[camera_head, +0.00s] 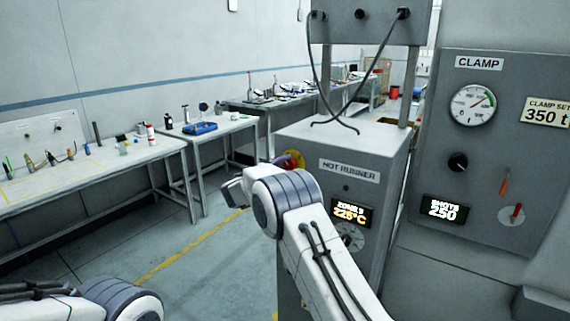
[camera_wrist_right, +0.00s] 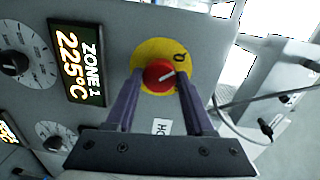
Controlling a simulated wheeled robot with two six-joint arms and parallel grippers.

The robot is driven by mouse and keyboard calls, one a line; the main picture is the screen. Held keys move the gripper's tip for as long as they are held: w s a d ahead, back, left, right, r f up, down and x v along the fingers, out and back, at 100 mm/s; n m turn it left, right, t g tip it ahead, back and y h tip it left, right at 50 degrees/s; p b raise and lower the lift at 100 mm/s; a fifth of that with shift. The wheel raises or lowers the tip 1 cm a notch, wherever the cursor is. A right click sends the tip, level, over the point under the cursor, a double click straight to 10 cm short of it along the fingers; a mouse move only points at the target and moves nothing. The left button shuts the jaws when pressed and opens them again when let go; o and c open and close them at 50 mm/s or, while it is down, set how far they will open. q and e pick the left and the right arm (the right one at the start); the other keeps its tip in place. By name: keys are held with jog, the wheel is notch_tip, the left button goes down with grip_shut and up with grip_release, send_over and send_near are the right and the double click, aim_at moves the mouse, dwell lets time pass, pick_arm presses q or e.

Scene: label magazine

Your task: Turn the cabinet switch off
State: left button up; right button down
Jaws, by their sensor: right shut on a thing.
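The cabinet switch is a red knob on a round yellow plate (camera_wrist_right: 178,50) on the grey hot runner cabinet (camera_head: 325,146). In the head view the red knob and yellow plate (camera_head: 293,159) show at the cabinet's left edge, partly behind my right arm. In the right wrist view my right gripper (camera_wrist_right: 160,82) has its two fingers on either side of the red knob (camera_wrist_right: 158,74), shut on it. A pale line on the knob points up and to the right. A mark beside it on the plate is hard to read. My left gripper is not in view; only part of my left arm shows.
The cabinet face has a "ZONE" 225°C display (camera_head: 351,214) and dials close to my right arm. A clamp panel (camera_head: 479,150) stands to the right. Workbenches (camera_head: 90,165) with tools line the left wall. The floor between is clear.

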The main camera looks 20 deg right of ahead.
jog(key=shift+a+n, duration=0.1)
jog(key=shift+n, duration=0.5)
jog(key=shift+f, duration=0.1)
jog(key=shift+c, duration=1.4)
grip_release()
jog(key=b+v, duration=0.2)
jog(key=v, duration=0.8)
jog(key=shift+s+a+b, duration=0.15)
jog(key=shift+b, duration=0.25)
jog(key=shift+r, duration=0.25)
